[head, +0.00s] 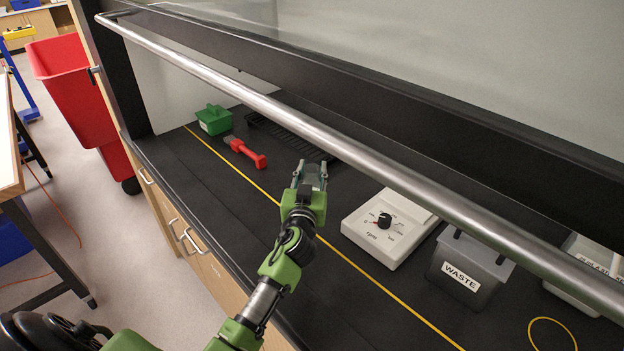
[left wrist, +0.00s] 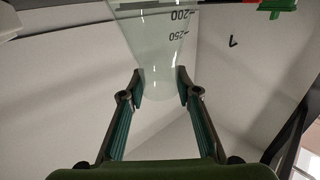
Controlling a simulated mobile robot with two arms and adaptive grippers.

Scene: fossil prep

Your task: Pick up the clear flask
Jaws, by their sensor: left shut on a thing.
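The clear flask (left wrist: 155,40) shows in the left wrist view, with dark graduation marks such as 200 and 250. Its narrow part sits between the two fingers of my left gripper (left wrist: 161,88), one finger on each side. In the head view my left gripper (head: 309,177) is over the dark bench, beyond the yellow line, and is shut on the flask. There the flask is hard to make out between the fingers. My right gripper is not in view.
A white device with a dial (head: 389,226) stands right of my gripper, then a grey WASTE bin (head: 470,268). A red tool (head: 248,153), green caddy (head: 214,120) and black rack (head: 262,128) lie farther back. A metal bar (head: 300,113) crosses above the bench.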

